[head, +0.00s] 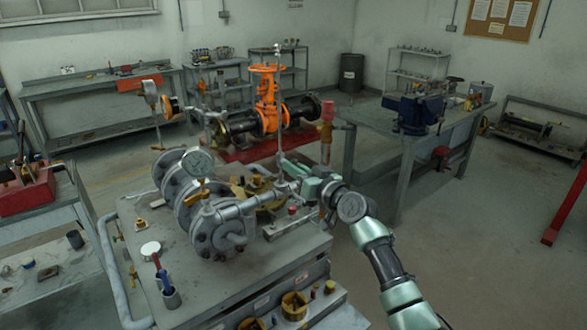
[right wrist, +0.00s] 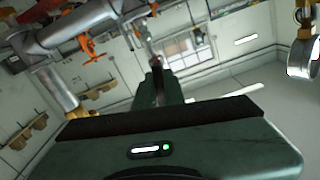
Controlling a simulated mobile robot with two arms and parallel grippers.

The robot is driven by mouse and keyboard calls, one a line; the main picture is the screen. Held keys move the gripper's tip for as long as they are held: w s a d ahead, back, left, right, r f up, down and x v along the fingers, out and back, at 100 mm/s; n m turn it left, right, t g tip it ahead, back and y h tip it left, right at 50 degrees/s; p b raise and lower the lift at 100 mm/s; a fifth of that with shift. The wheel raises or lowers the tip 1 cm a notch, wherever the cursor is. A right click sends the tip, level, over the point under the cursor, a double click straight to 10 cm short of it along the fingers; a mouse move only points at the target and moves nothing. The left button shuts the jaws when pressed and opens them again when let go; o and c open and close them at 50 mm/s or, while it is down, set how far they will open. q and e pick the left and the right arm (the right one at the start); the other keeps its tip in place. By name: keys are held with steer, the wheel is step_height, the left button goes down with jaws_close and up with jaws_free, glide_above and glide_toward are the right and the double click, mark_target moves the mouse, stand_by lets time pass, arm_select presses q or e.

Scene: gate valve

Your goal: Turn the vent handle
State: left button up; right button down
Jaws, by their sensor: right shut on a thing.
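My right gripper (head: 290,174) reaches in from the lower right to the pipework at the middle of the bench rig. It is shut beside the foot of a thin upright grey pipe (head: 279,120). In the right wrist view, its fingers (right wrist: 158,84) are close together around a small, dark, narrow piece, which I take to be the vent handle. The fingers hide most of it, so its angle cannot be told. My left gripper is not in view.
Flanged grey pipework with a pressure gauge (head: 199,162) stands left of my right gripper on the grey bench (head: 190,285). An orange gate valve (head: 267,105) stands behind, and a red-capped fitting (head: 327,110) rises close to the right.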

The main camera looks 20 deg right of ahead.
steer(key=m, duration=0.3)
steer(key=m+p, duration=0.1)
steer(key=m, duration=0.3)
steer(key=m+p, duration=0.1)
steer(key=m, duration=0.3)
steer(key=shift+m+p, duration=0.3)
steer(key=shift+p, duration=0.1)
steer(key=shift+m+p, duration=0.7)
steer(key=shift+m, duration=1.1)
steer(key=shift+f, duration=0.1)
steer(key=c, duration=1.5)
jaws_free()
steer(key=shift+s, duration=0.1)
